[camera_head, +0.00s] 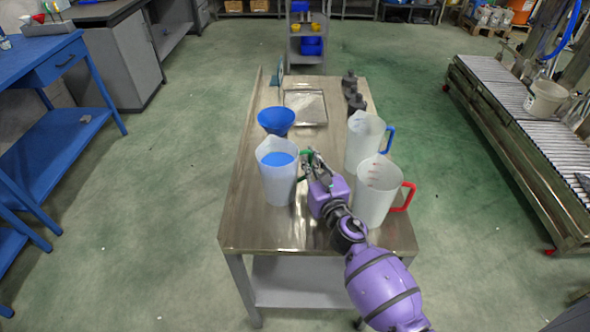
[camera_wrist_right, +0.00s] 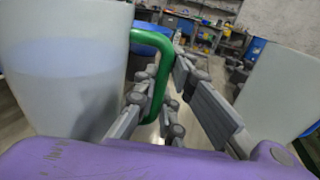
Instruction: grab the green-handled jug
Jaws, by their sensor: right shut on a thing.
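The green-handled jug (camera_head: 279,185) stands upright on the metal table, a translucent white jug with blue contents. Its green handle (camera_wrist_right: 156,72) faces right, toward my right gripper. My right gripper (camera_head: 309,164) reaches in from the lower right and is shut on the green handle. In the right wrist view the jug body (camera_wrist_right: 65,75) fills the left side, and the handle runs between the fingers of my right gripper (camera_wrist_right: 172,95). My left gripper is not in view.
A red-handled jug (camera_head: 375,192) and a blue-handled jug (camera_head: 363,142) stand close on the right. A blue funnel (camera_head: 276,119) is just behind the green-handled jug. A tray (camera_head: 322,108) and dark bottles (camera_head: 356,103) are farther back. The table's (camera_head: 240,215) front left is clear.

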